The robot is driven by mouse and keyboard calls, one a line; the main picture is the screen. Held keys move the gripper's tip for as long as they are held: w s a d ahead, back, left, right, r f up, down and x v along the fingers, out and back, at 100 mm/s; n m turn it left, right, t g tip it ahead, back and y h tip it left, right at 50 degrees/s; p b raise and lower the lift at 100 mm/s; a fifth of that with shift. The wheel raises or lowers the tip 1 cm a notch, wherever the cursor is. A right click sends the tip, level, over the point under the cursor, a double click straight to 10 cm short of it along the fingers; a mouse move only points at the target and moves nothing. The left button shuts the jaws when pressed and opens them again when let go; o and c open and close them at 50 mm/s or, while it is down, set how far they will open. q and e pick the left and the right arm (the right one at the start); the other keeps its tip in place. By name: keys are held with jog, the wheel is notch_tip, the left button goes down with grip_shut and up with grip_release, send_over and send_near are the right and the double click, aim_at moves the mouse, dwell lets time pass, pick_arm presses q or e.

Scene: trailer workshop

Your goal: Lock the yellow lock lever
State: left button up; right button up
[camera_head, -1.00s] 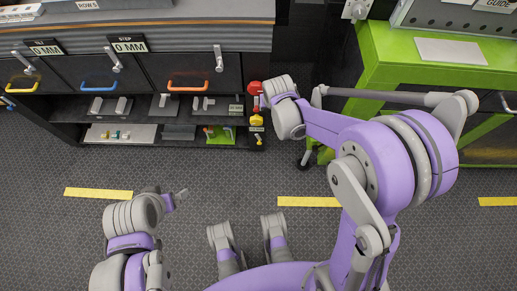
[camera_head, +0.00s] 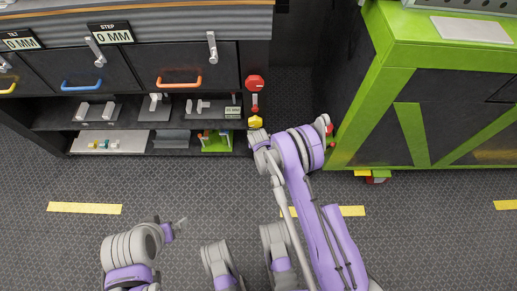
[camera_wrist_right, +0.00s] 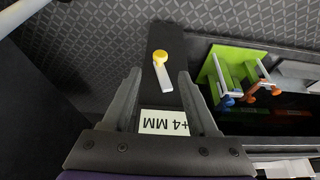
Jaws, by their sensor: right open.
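The yellow lock lever (camera_wrist_right: 163,68) shows in my right wrist view, with a round yellow hub and a pale grey handle that points down in the picture. It is on a dark panel above an upside-down "+4 MM" label (camera_wrist_right: 163,122). In the head view its yellow hub (camera_head: 255,122) shows at the cabinet's right edge, below a red octagonal knob (camera_head: 255,83). My right gripper (camera_wrist_right: 159,75) is open, its fingers on either side of the handle in the picture; contact cannot be told. My left gripper (camera_head: 176,225) is over the floor, its jaw state unclear.
The cabinet (camera_head: 140,65) has drawers with coloured handles above open shelves of metal parts. A green bracket (camera_wrist_right: 232,65) with orange and blue parts lies close beside the lever in the wrist view. A green cart (camera_head: 408,130) stands at the right. Floor in front is clear.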

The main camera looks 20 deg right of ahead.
jog(key=b+x, duration=0.1)
jog(key=x, duration=0.6)
jog(key=shift+w+f+b, duration=0.15)
jog(key=shift+b, duration=0.2)
grip_shut()
